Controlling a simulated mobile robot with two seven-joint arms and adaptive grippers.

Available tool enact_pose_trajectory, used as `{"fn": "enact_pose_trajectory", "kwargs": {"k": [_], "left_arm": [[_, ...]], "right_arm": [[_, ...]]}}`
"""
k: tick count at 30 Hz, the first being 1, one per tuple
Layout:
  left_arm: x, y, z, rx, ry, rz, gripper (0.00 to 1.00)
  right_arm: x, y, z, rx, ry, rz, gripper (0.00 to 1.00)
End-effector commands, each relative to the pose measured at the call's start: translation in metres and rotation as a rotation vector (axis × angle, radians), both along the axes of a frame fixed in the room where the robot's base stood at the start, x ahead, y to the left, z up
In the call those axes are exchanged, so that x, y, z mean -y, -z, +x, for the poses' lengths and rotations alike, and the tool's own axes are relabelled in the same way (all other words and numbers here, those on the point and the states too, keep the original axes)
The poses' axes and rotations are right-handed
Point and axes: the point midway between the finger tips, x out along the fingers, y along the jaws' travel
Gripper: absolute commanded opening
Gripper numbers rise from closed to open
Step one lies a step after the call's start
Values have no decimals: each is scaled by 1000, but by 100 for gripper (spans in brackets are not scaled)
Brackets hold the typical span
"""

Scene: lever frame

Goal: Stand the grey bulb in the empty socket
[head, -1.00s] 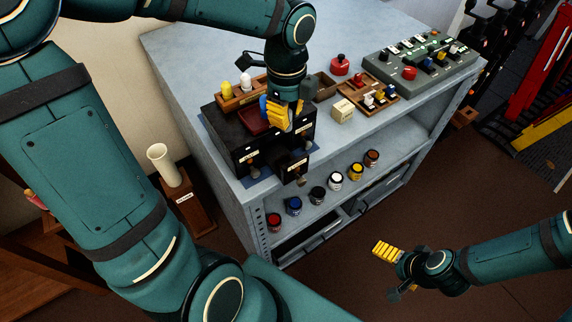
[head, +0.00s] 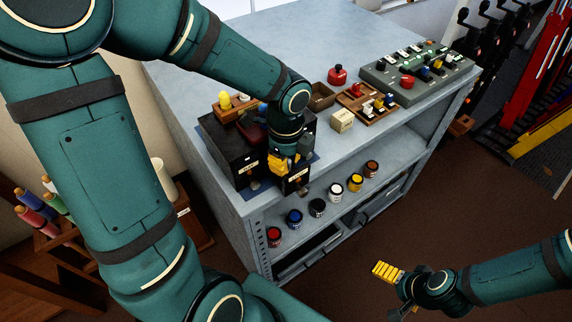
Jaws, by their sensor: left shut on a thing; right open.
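My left gripper (head: 283,162) is low at the front right of a small black cabinet (head: 228,150), over its protruding right drawer (head: 297,179). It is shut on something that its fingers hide. I cannot make out the grey bulb. A wooden rack (head: 246,104) on the cabinet's far side holds a yellow bulb (head: 224,100) and a pale bulb (head: 243,97). My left arm covers the rack's right part, so I cannot make out an empty socket. My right gripper (head: 393,278) is open and empty, above the floor at the lower right.
On the grey bench (head: 190,75) are a cream box (head: 342,121), a wooden tray (head: 375,115), a red-topped pot (head: 337,75) and a control panel (head: 418,72). Several paint jars (head: 336,191) line the shelf below. A white tube (head: 165,180) stands at the left.

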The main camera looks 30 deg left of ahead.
Motion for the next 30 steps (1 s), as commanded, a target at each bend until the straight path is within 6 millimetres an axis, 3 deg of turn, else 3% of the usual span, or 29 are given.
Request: {"fn": "enact_pose_trajectory", "kwargs": {"k": [2, 13, 14, 15, 16, 26, 30], "left_arm": [[0, 9, 0, -1, 0, -1, 0], [0, 12, 0, 1, 1, 0, 0], [0, 11, 0, 1, 1, 0, 29], [0, 11, 0, 1, 0, 0, 43], [0, 11, 0, 1, 1, 0, 48], [0, 9, 0, 1, 0, 0, 48], [0, -4, 1, 3, -1, 1, 48]], "right_arm": [[0, 3, -1, -2, -2, 0, 100], [0, 5, -1, -3, -2, 0, 100], [0, 5, -1, -3, -2, 0, 100], [0, 4, -1, -3, -2, 0, 100], [0, 4, -1, -3, -2, 0, 100], [0, 3, -1, -2, -2, 0, 100], [0, -2, 0, 1, 0, 0, 100]]}}
